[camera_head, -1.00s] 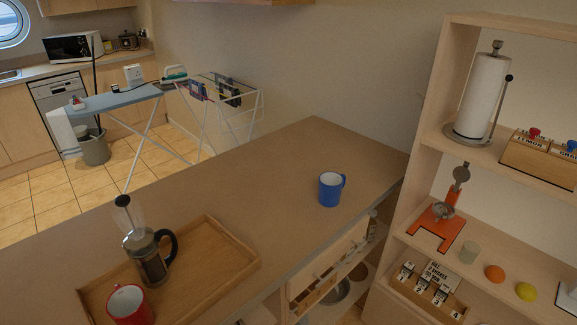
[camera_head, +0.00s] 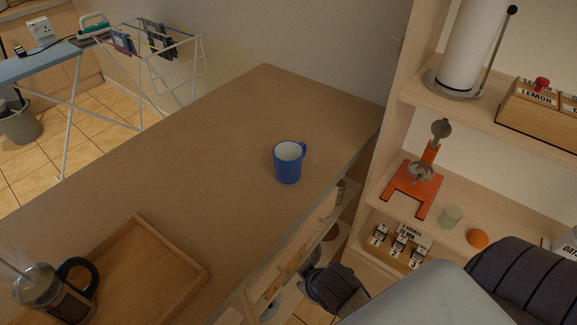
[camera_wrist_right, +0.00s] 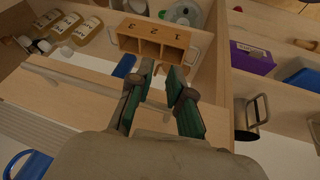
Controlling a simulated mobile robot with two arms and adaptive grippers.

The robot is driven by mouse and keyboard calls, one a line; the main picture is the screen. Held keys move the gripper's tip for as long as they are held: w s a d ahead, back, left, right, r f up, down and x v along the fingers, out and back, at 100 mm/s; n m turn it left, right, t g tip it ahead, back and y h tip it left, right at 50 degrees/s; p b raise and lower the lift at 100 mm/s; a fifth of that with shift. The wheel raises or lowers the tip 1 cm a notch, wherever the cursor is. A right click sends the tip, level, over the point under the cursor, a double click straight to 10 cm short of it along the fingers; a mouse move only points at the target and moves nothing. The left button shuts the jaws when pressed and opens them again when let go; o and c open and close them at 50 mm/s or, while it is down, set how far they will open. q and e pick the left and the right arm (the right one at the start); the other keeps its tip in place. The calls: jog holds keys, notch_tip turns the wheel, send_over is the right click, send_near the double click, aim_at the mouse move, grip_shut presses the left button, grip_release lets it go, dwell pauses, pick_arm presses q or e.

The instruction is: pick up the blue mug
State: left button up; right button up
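The blue mug (camera_head: 288,163) stands upright on the brown counter (camera_head: 215,150), near its right edge, with its handle toward the upper right. My right gripper (camera_wrist_right: 162,68) shows in the right wrist view with its two green-padded fingers apart and nothing between them. In the head view, dark and grey parts of my right arm reach in from the lower right, below and right of the mug and clear of it. A blue curved shape (camera_wrist_right: 28,163) is at the lower left of the wrist view; I cannot tell what it is. My left gripper is not in view.
A wooden tray (camera_head: 190,262) with a French press (camera_head: 50,295) lies at the counter's near left. Right of the counter stands a shelf unit with an orange stand (camera_head: 412,185) and paper roll (camera_head: 468,45). The counter around the mug is clear.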

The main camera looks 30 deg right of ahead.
jog(key=w+d+r+n+t, duration=0.1)
jog(key=w+r+n+t, duration=0.3)
jog(key=w+r, duration=0.55)
jog(key=w+r+n+t, duration=0.1)
jog(key=w+r+t, duration=0.55)
jog(key=r, duration=0.65)
jog(key=w+a+r+n+t+y, duration=0.1)
jog(key=w+a+r+n+y, duration=0.25)
jog(key=r+n+y, duration=0.45)
jog(key=w+a+r+n+t+y, duration=0.1)
jog(key=w+a+r+n+y, duration=0.3)
jog(key=n, duration=0.6)
jog(key=n+g+h, duration=1)
jog(key=n+g, duration=0.4)
send_near(306, 147)
jog(key=p+x, duration=0.3)
jog(key=x, duration=0.8)
jog(key=shift+p, duration=0.35)
jog(key=shift+w+f, duration=0.15)
jog(key=shift+f, duration=0.1)
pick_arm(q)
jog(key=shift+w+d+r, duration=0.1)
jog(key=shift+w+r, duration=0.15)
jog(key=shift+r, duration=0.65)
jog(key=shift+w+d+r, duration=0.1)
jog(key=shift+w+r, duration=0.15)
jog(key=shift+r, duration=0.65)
pick_arm(e)
grip_shut()
